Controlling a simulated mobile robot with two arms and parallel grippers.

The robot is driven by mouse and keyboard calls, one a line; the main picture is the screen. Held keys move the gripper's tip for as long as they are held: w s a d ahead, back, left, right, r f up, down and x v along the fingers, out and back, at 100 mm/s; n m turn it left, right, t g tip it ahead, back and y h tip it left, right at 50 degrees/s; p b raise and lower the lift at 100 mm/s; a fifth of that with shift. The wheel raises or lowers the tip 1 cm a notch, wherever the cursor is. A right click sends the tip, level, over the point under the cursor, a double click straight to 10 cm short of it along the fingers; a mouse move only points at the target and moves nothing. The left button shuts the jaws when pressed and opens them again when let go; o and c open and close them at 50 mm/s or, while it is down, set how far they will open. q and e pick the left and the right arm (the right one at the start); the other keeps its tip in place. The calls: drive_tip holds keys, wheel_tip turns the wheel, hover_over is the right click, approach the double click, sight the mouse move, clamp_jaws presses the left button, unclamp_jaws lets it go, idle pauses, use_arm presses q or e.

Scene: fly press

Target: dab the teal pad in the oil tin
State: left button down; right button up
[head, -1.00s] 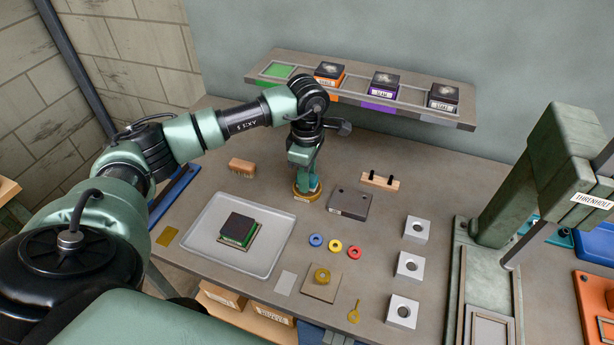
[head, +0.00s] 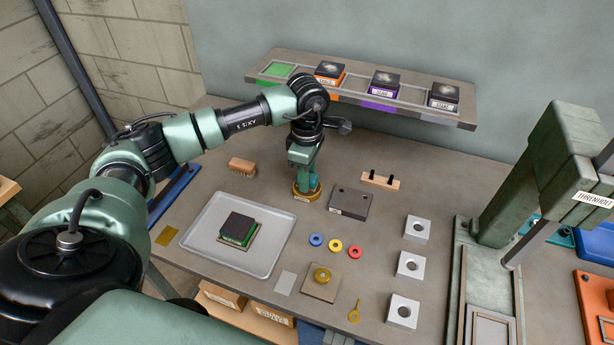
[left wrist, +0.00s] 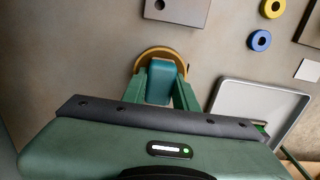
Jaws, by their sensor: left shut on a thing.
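The oil tin (head: 301,196) is a low round brass-coloured tin on the bench, and its rim also shows in the left wrist view (left wrist: 148,55). My left gripper (head: 305,182) points down over the tin, its fingertips at the rim. It is shut on the teal pad (left wrist: 160,79), which sits between the two green fingers. The pad's lower end is at or inside the tin's mouth; the contact itself is hidden. My right gripper is not in view.
A grey tray (head: 210,262) with a stacked dark and green block stands at front left. A brush (head: 242,166) lies left of the tin. A dark grey block (head: 350,203) is close on its right. The press (head: 560,180) stands at right.

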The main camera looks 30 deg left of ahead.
use_arm(q)
drive_tip(key=shift+f, duration=0.1)
idle(0.3)
drive_tip(key=shift+r+p, duration=0.6)
drive_tip(key=shift+r, duration=0.35)
drive_tip(key=shift+r+p, duration=1.25)
drive_tip(key=shift+r, duration=1.4)
